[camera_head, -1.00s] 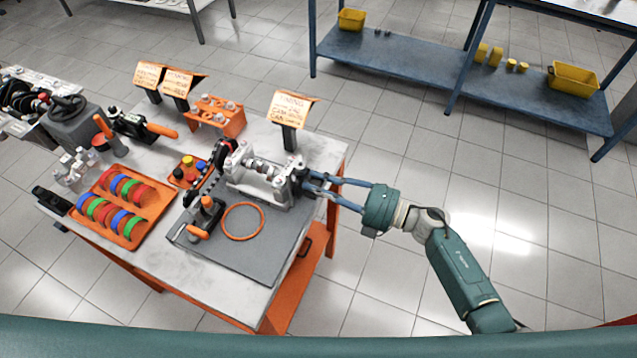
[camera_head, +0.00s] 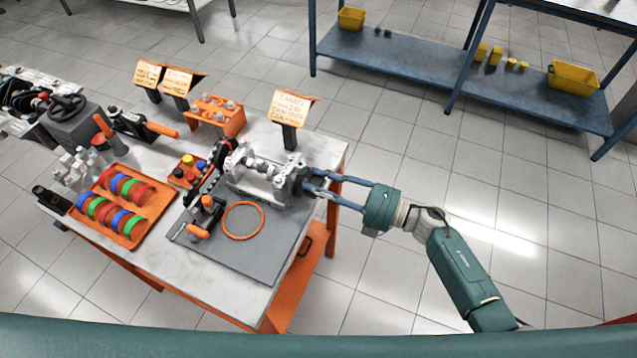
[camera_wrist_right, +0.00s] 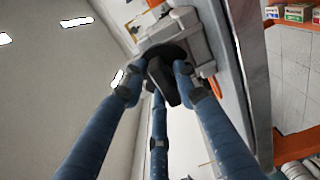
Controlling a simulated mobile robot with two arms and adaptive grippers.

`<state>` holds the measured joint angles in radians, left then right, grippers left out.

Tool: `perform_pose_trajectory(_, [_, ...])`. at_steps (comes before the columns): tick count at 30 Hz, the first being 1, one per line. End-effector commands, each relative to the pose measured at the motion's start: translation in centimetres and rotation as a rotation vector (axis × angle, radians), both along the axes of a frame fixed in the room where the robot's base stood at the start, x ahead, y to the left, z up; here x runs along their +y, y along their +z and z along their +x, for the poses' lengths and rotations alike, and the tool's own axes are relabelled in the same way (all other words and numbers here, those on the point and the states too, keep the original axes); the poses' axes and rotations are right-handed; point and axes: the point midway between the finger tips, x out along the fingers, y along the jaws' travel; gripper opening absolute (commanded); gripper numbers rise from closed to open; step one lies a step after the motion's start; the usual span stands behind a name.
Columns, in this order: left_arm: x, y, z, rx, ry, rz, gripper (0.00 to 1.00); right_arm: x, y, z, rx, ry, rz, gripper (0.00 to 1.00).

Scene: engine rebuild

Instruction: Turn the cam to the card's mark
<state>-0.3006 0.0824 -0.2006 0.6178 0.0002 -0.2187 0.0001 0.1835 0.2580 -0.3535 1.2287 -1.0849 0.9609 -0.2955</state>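The cam (camera_head: 264,166) lies in a light grey metal stand (camera_head: 246,187) on the dark mat at the table's right side. A dark knob (camera_wrist_right: 168,76) sits at the stand's right end. My right gripper (camera_head: 308,184) reaches it from the right. In the wrist view its fingers (camera_wrist_right: 158,84) surround the knob, with the tips against its sides. A timing card (camera_head: 291,106) stands behind the stand; its writing is too small to read surely. The knob is mostly hidden in the head view. My left gripper is out of view.
An orange ring (camera_head: 243,221) and an orange-handled tool (camera_head: 204,222) lie on the dark mat (camera_head: 262,262). An orange tray (camera_head: 131,232) of coloured rings is to the left. An orange rack (camera_head: 222,112) stands behind. The floor right of the table is clear.

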Motion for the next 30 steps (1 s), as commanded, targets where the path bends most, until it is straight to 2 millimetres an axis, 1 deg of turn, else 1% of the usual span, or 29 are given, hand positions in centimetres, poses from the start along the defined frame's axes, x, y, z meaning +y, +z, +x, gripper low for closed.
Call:
perform_pose_trajectory(5, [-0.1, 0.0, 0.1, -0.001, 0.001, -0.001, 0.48, -2.3, -0.1, -0.9, 0.001, -0.001, -0.004, 0.3])
perform_pose_trajectory(12, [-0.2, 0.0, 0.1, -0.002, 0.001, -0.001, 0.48, -7.1, -0.2, -2.9, 0.002, -0.001, -0.006, 0.3])
perform_pose_trajectory(15, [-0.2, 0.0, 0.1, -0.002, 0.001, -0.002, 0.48, -8.7, -0.1, -3.6, 0.002, 0.0, -0.004, 0.3])
perform_pose_trajectory(18, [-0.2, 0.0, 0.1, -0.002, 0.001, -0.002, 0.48, -9.9, -0.1, -4.1, 0.002, 0.0, -0.002, 0.3])
perform_pose_trajectory(23, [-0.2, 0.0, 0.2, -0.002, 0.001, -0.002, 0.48, -10.8, -0.1, -4.5, 0.001, 0.001, -0.003, 0.3])
perform_pose_trajectory(30, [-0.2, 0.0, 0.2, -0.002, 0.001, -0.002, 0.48, -10.9, -0.1, -4.5, 0.001, 0.0, -0.002, 0.3])
